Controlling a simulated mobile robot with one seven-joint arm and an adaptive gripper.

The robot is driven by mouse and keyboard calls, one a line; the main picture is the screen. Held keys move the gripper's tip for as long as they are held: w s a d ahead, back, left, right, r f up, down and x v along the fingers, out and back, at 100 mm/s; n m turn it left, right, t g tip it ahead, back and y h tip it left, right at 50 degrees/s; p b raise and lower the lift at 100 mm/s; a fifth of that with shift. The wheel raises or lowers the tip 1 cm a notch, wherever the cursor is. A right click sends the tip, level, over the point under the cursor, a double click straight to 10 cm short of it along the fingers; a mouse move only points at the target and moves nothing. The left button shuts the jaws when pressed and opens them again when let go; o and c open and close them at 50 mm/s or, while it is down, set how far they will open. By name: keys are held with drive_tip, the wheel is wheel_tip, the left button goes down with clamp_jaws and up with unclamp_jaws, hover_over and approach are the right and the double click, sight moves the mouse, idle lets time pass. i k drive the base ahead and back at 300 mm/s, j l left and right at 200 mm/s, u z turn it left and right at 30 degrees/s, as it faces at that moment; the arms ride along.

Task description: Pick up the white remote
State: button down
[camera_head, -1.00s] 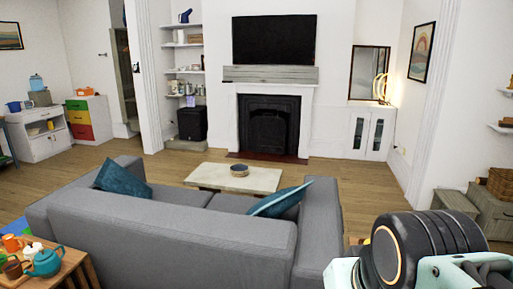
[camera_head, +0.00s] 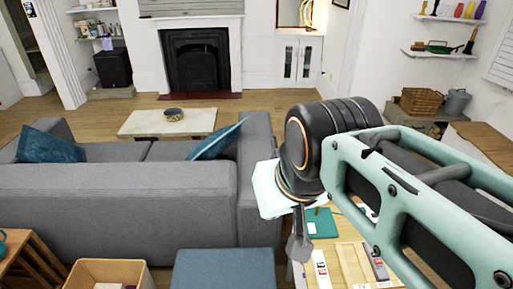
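A slim pale item with a red patch, which may be the white remote (camera_head: 320,267), lies on a light wooden table (camera_head: 346,237) at the lower middle right. It is too small to be sure. A darker slim item (camera_head: 378,266) lies further right on the same table. My gripper (camera_head: 298,250) points down beside the left edge of this table, up and left of the pale item in the picture. Its fingers show small and edge-on, and I see nothing held in them. My arm covers part of the table.
A grey sofa (camera_head: 120,205) fills the left and middle. A blue-grey ottoman (camera_head: 225,270) and an open tan box (camera_head: 108,268) stand in front. A teal item (camera_head: 321,223) lies on the table. A low stone-topped table (camera_head: 140,123) stands beyond the sofa.

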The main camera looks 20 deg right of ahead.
sight(317, 255)
drive_tip(key=z, duration=1.05)
drive_tip(key=i+l+u, duration=0.1)
drive_tip(key=l+u, duration=0.45)
drive_tip(key=k+l, duration=0.2)
drive_tip(key=i+l+z, duration=0.15)
drive_tip(key=z, duration=0.15)
drive_tip(key=i+l+z, duration=0.15)
drive_tip(key=l+z, duration=0.15)
drive_tip(key=j+u, duration=0.1)
drive_tip(key=j, duration=0.4)
drive_tip(key=k, duration=0.05)
